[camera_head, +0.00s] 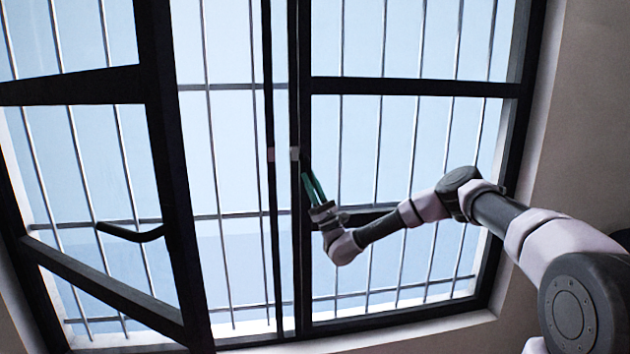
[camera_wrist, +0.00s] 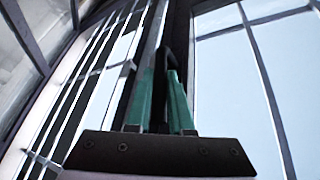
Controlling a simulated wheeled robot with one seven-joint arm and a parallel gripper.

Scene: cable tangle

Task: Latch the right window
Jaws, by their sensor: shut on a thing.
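The right window (camera_head: 415,87) has a black frame and looks closed, flat in its surround. My gripper (camera_head: 311,182) reaches up to its left upright, with green fingers. In the wrist view my gripper (camera_wrist: 163,85) is shut on the dark handle (camera_wrist: 164,58) of the right window, which shows between and above the fingertips. The handle looks roughly upright along the frame. Its lower part is hidden by the fingers, and I cannot tell whether the latch is engaged.
The left window (camera_head: 165,130) stands swung open, with its black handle (camera_head: 130,234) sticking out sideways. Thin metal bars (camera_head: 212,150) run behind both windows. A pale wall (camera_head: 590,110) borders the right side.

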